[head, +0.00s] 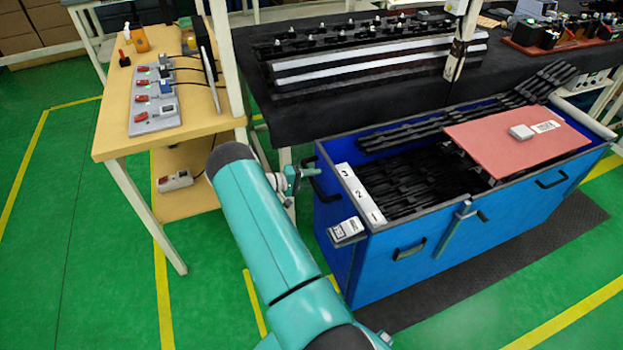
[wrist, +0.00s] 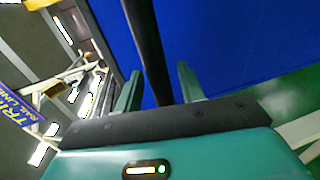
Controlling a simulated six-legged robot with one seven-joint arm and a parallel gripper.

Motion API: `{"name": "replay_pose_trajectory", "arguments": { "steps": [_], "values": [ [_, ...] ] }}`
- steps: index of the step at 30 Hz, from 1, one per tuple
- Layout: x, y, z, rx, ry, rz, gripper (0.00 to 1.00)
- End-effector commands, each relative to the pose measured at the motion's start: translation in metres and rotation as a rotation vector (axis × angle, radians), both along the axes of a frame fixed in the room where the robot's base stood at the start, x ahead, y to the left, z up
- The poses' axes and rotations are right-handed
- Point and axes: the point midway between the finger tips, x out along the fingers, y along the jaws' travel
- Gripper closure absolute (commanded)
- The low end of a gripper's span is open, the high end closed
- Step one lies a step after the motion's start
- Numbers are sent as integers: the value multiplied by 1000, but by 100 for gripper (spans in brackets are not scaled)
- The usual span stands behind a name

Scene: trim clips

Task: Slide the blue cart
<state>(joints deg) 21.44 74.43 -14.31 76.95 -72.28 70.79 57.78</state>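The blue cart (head: 450,240) stands on the green floor at the right in the head view, an open box holding rows of black clips. Its blue side also fills the top of the wrist view (wrist: 230,45). A black bar handle (head: 322,180) is on its left end. My gripper (head: 300,175) is at that handle. In the wrist view, my gripper (wrist: 160,72) has its two teal fingers apart. The black handle bar (wrist: 150,45) runs between them, with blue showing on both sides. Contact with the bar is not visible.
A wooden-topped bench (head: 110,135) with a grey connector board (head: 152,100) stands left of the cart. A black-covered table (head: 290,125) is close behind it. A red panel (head: 515,140) lies across the cart's right part. A dark mat (head: 430,310) lies along its front.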

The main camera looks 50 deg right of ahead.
Motion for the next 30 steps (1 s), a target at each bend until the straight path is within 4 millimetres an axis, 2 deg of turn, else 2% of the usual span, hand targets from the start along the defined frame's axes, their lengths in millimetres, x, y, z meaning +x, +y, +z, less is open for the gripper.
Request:
{"name": "replay_pose_trajectory", "arguments": {
  "steps": [5, 11, 12, 21, 30],
  "values": [
    [0, 0, 0, 0, 0, 0, 61],
    [0, 0, 0, 0, 0, 0, 98],
    [0, 0, 0, 0, 0, 0, 100],
    [3, 5, 0, 0, 0, 2, 100],
    [22, 35, 0, 2, 0, 6, 100]
  ]
}}
